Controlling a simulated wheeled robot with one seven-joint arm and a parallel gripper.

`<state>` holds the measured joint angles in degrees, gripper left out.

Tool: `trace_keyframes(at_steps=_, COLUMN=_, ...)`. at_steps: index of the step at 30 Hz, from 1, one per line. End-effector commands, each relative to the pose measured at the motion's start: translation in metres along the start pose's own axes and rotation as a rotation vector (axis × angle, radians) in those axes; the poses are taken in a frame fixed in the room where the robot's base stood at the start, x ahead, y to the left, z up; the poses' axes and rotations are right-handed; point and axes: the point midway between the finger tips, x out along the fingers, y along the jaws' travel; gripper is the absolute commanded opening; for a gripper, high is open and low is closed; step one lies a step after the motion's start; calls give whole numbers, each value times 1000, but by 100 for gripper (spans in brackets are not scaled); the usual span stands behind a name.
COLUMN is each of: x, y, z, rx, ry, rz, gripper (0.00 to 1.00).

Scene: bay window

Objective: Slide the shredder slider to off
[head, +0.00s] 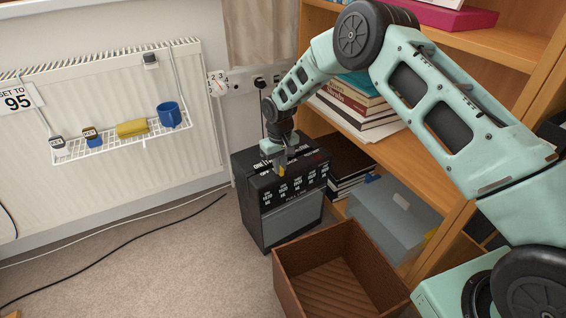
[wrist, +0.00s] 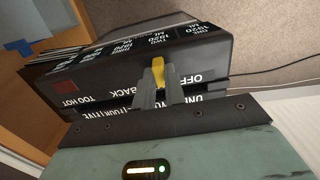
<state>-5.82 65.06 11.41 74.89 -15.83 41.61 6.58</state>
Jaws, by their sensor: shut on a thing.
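The shredder (head: 284,200) is a dark box with white lettering on the floor, between the radiator and the bookcase. Its top shows close up in the wrist view (wrist: 110,72), with the words OFF, BACK and TOO HOT readable upside down. The yellow slider (wrist: 159,72) stands on that top, near the word OFF. My gripper (head: 281,171) reaches down from above onto the shredder top. In the wrist view my gripper (wrist: 158,80) is shut on the yellow slider. The fingers hide the slider's lower part and some lettering, so its exact setting cannot be told.
An open brown box (head: 325,262) stands in front of the shredder. The bookcase (head: 470,45) with books (head: 352,103) rises at right. A radiator (head: 110,100) with a wire rack (head: 120,141) is on the left wall.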

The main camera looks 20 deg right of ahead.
Motion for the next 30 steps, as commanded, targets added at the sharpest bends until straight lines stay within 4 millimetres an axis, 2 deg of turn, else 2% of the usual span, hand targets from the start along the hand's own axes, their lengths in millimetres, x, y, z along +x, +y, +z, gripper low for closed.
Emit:
trace_keyframes(at_steps=1, x=-5, y=-14, z=0, rx=-7, ry=0, rz=-2, gripper=0)
trace_keyframes(at_steps=6, x=-2, y=-39, z=0, rx=-4, ry=0, rz=-1, gripper=0)
trace_keyframes(at_steps=16, x=-1, y=-44, z=0, rx=-2, ry=1, rz=-3, gripper=0)
trace_keyframes(at_steps=17, x=-1, y=-44, z=0, rx=-2, ry=1, rz=-3, gripper=20)
trace_keyframes(at_steps=18, x=-1, y=-44, z=0, rx=-2, ry=1, rz=-3, gripper=31)
trace_keyframes(at_steps=19, x=-1, y=-44, z=0, rx=-2, ry=1, rz=-3, gripper=35)
trace_keyframes(at_steps=26, x=-1, y=-43, z=0, rx=-2, ry=1, rz=-2, gripper=35)
trace_keyframes(at_steps=30, x=-8, y=-42, z=0, rx=-2, ry=2, rz=-2, gripper=35)
